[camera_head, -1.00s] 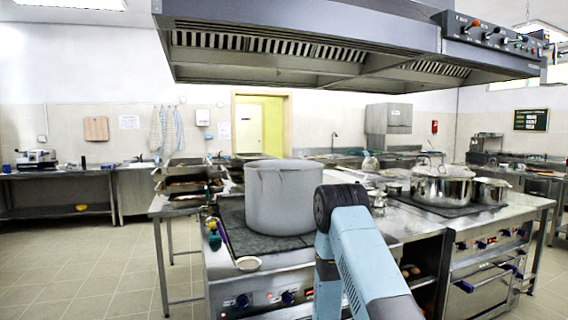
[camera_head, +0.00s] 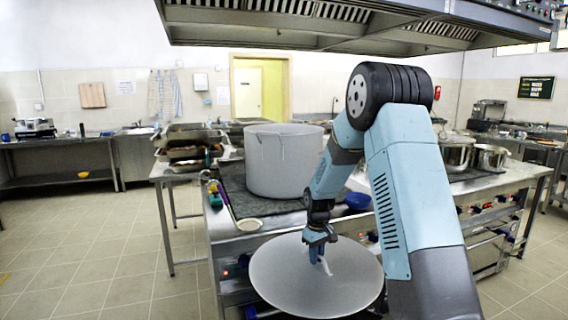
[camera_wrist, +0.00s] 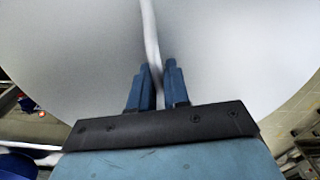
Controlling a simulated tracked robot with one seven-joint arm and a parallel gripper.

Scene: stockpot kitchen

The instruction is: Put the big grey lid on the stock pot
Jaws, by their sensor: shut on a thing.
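The big grey lid (camera_head: 290,284) is a wide flat disc in front of the stove's front edge in the head view. My gripper (camera_head: 321,250) is above it, shut on its thin pale handle. In the wrist view the lid (camera_wrist: 70,60) fills most of the picture, and my gripper (camera_wrist: 158,82) has the handle strip between its two blue fingers. The stock pot (camera_head: 284,165) is a large grey pot standing upright on the dark stove top, behind and a little left of the lid. Its inside is hidden from this height.
A ladle (camera_head: 250,224) lies at the stove's left front corner. A blue bowl (camera_head: 358,201) is right of the pot. Shiny pots (camera_head: 455,153) stand farther right. Trays (camera_head: 190,150) are stacked on the left table. The extractor hood (camera_head: 330,28) hangs above.

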